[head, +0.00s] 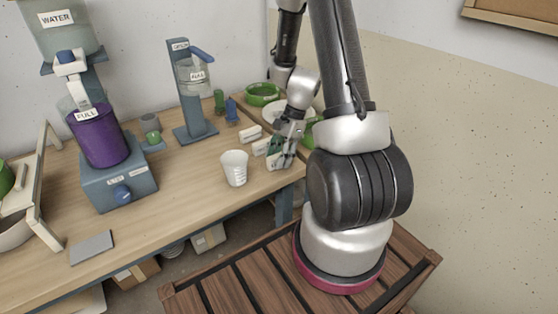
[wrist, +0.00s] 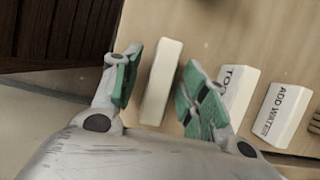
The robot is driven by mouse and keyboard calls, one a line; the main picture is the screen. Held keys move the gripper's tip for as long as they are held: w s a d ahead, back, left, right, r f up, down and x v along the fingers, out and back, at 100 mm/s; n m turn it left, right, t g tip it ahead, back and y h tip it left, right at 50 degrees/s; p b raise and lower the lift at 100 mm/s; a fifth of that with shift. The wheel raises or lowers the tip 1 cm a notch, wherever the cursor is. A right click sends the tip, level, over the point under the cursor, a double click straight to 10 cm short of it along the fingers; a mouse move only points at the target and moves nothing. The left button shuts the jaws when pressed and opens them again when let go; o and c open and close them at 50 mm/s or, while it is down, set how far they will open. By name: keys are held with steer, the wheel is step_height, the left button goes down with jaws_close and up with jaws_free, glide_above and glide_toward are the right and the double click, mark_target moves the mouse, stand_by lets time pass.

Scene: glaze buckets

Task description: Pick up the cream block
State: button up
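The cream block (wrist: 161,82) is a plain, pale, upright-looking bar in the wrist view, lying on the wooden table near its edge. My gripper (wrist: 158,88) is open, with one green-padded finger on each side of the block. A gap shows beside the left finger; the right pad appears very close to the block's lower right side. I cannot tell whether the fingertips are down at the block's height. In the head view my gripper (head: 281,156) is low over the table's right end and mostly hides the block there.
Two labelled pale blocks lie to the right in the wrist view, one reading "TO" (wrist: 236,92) and one "ADD WATER" (wrist: 282,110). In the head view a white cup (head: 234,168) stands left of my gripper. A green bowl (head: 262,94) is behind.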

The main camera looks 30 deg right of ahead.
jaws_close()
